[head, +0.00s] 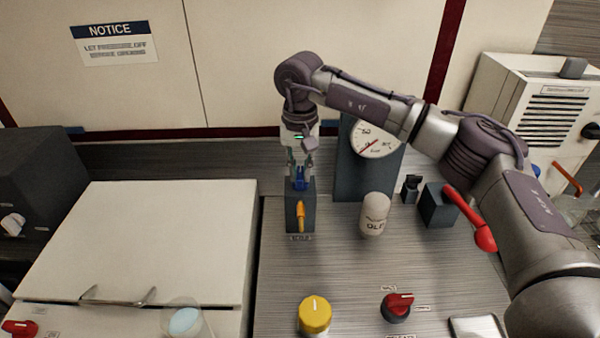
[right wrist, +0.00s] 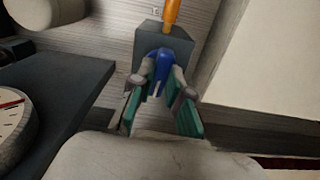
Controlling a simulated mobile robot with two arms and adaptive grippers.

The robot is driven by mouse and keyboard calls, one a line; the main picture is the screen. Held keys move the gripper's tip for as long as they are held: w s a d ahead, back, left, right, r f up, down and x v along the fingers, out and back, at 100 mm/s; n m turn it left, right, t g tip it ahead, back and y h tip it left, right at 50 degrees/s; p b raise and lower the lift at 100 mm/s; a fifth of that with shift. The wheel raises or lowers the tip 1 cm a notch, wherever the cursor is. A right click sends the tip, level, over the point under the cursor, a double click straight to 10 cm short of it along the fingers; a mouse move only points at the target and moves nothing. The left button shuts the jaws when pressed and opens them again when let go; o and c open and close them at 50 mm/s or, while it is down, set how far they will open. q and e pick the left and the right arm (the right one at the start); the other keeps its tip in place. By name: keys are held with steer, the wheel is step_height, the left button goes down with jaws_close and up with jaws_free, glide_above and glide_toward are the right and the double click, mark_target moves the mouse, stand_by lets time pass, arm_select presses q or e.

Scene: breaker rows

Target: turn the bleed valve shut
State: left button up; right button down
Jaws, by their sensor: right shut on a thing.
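A dark block (head: 292,222) stands on the ribbed counter, with a blue handle (head: 300,184) at its back and an orange lever (head: 301,215) at its front. The label in front of the block is too small to read, so I cannot tell for certain which part is the bleed valve. My right gripper (head: 299,173) points down over the back of the block and is shut on the blue handle. In the right wrist view, the blue handle (right wrist: 160,62) sits between the two fingers, and the orange lever (right wrist: 172,13) is beyond it. My left gripper is out of view.
A dark panel with a round gauge (head: 375,138) stands right of the gripper. A pale cylinder (head: 375,214), a dark block with a red lever (head: 462,204), a yellow knob (head: 314,315) and a red knob (head: 397,307) are nearby. A white lidded box (head: 150,235) is left.

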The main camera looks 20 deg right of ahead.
mark_target(300, 172)
steer(key=shift+n, duration=0.6)
steer(key=c, duration=1.1)
jaws_free()
steer(key=shift+r, duration=0.1)
step_height(300, 172, up, 12)
steer(key=shift+f, duration=0.1)
